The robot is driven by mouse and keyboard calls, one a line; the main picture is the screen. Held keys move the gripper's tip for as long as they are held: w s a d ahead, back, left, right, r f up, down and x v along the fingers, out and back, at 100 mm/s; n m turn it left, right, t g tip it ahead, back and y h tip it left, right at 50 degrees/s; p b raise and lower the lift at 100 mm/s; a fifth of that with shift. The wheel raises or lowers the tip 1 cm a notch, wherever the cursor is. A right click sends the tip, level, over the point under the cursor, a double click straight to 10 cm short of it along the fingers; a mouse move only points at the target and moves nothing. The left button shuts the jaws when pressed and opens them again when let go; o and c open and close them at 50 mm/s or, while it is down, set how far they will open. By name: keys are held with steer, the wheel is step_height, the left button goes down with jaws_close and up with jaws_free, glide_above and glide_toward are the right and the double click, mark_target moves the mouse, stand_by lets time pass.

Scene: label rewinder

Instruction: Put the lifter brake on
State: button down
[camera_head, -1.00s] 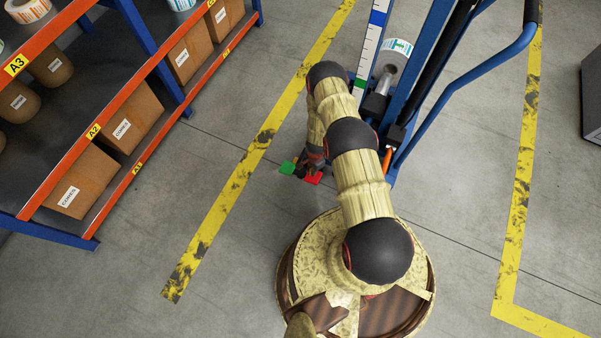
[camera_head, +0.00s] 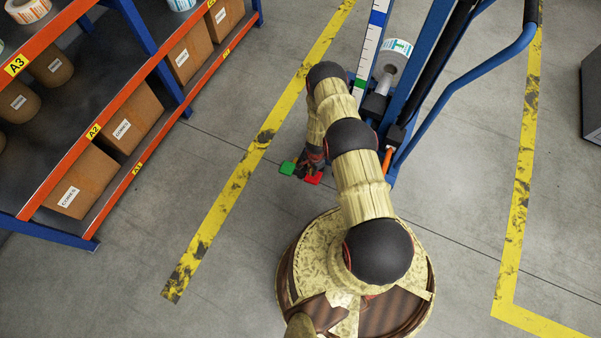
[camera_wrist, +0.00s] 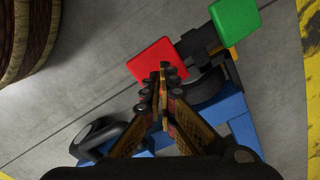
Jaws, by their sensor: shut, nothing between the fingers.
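The blue lifter (camera_head: 413,75) stands ahead of my base, partly hidden by my arm. Low on it are a red pedal (camera_head: 314,179) and a green pedal (camera_head: 288,168). In the wrist view, the red pedal (camera_wrist: 158,60) lies at the fingertips and the green pedal (camera_wrist: 235,20) is farther up and right, joined by a dark bar. My gripper (camera_wrist: 163,70) is shut and empty, its tips overlapping the near edge of the red pedal. I cannot tell whether they touch it. In the head view my gripper (camera_head: 313,158) is partly hidden behind my arm.
A dark caster wheel (camera_wrist: 100,135) and blue base parts lie close to the fingers. A label roll (camera_head: 393,60) sits on the lifter. A shelf rack with boxes (camera_head: 75,182) stands at left. Floor between the rack and yellow line is clear.

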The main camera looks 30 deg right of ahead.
stand_by(0.4)
steer(key=shift+f, duration=2.5)
step_height(320, 180, up, 9)
steer(key=p, duration=0.8)
steer(key=shift+r, duration=0.1)
